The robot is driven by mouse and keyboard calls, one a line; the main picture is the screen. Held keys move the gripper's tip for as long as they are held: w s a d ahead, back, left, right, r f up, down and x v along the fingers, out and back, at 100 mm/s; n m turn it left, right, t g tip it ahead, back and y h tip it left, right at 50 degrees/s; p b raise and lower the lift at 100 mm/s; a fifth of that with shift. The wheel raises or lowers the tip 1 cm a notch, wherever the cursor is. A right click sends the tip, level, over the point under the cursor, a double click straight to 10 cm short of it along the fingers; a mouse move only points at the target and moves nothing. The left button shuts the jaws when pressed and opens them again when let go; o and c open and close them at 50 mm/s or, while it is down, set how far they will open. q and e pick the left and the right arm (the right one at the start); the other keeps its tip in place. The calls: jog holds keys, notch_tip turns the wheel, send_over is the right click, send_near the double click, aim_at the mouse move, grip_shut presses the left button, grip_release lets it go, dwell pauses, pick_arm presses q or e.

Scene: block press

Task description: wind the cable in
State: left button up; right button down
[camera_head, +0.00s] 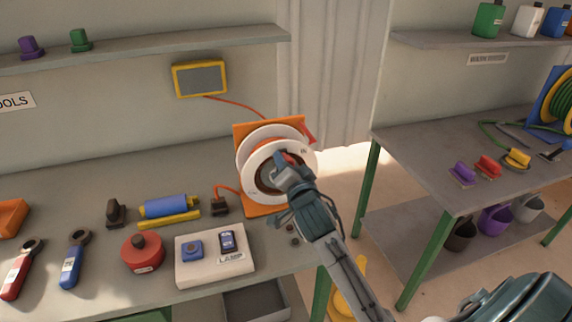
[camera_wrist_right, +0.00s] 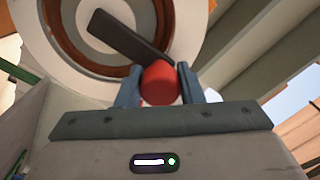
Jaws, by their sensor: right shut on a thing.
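A white cable reel (camera_head: 247,151) with an orange stand (camera_head: 262,210) stands at the right end of the left bench. An orange cable (camera_head: 228,190) runs from it to a dark plug (camera_head: 220,206) on the bench. My right gripper (camera_head: 285,163) is in front of the reel's face. In the right wrist view, its fingers (camera_wrist_right: 158,85) are shut on a red knob (camera_wrist_right: 160,82) of the reel's dark crank arm (camera_wrist_right: 130,42). The reel's white disc (camera_wrist_right: 70,65) fills the area behind. My left gripper is not in view.
A yellow-framed screen (camera_head: 200,78) hangs on the wall. The right bench (camera_head: 420,150) stands across a gap.

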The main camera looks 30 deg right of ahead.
jog(key=c, duration=1)
grip_release()
jog(key=shift+d, duration=0.1)
jog(key=shift+o, duration=0.2)
jog(key=shift+s+f, duration=0.1)
jog(key=shift+s, duration=0.15)
jog(key=b+v, duration=0.3)
jog(key=v, duration=0.7)
jog(key=shift+s, duration=0.15)
